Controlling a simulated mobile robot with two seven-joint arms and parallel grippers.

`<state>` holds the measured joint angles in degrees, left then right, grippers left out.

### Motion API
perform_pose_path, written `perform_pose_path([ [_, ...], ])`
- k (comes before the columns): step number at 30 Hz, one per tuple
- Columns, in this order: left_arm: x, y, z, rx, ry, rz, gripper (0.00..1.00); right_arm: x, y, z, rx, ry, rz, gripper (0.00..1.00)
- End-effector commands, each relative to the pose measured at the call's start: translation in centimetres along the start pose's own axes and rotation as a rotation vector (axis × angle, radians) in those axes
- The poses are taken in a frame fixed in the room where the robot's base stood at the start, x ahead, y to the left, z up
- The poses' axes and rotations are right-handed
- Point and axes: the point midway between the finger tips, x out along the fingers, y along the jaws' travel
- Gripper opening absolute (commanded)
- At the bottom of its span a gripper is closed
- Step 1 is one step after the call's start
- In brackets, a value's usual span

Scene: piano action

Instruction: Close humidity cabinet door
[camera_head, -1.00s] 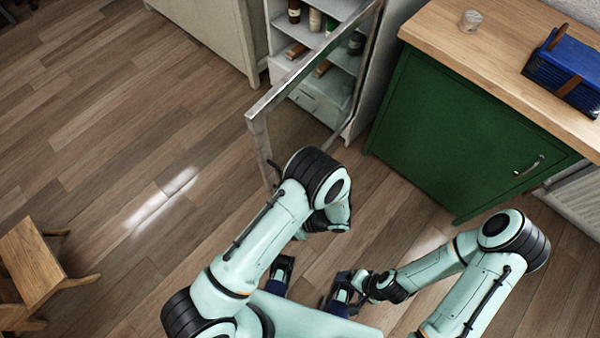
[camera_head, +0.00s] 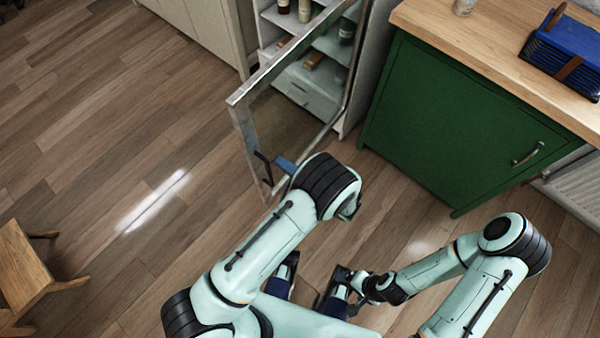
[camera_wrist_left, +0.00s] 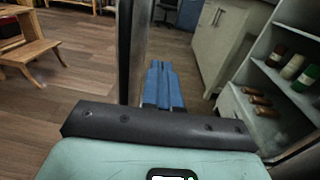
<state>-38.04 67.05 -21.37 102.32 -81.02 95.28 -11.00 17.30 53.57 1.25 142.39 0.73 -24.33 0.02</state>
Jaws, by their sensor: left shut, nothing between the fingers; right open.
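The humidity cabinet (camera_head: 352,110) stands at the top middle of the head view. Its glass door (camera_head: 242,128), with a grey metal frame, is swung wide open. A dark handle (camera_head: 262,165) is near the door's free edge. My left gripper (camera_head: 286,164) is shut and empty beside the handle, close to the door's lower free end. In the left wrist view its blue fingers (camera_wrist_left: 163,85) are together, just right of the door's upright frame (camera_wrist_left: 132,50). I cannot tell whether they touch the door. My right gripper (camera_head: 306,291) is open and low, away from the door.
Bottles (camera_wrist_left: 293,65) and brown rolls stand on the cabinet's shelves. A green cupboard (camera_head: 450,130) with a wooden top is to the right, with a blue rack (camera_head: 565,55) on it. A wooden stool (camera_head: 25,265) is at the left. The floor left of the door is clear.

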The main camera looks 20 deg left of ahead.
Motion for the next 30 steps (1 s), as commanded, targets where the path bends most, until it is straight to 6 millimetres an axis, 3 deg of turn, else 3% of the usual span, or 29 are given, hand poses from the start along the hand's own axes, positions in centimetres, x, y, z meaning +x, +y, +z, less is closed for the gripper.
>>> perform_pose_path([
  [7,3.2,0.0,0.0,-0.001,0.001,0.001,0.0,0.1,0.0,0.0,0.0,0.0,0.0,0.9],
  [23,3.8,0.0,0.0,0.0,0.0,-0.001,0.0,0.0,0.0,0.0,0.0,0.001,0.0,0.9],
  [30,5.4,0.2,0.0,0.001,-0.001,-0.028,0.0,-0.1,0.0,0.0,0.0,-0.001,0.0,0.9],
])
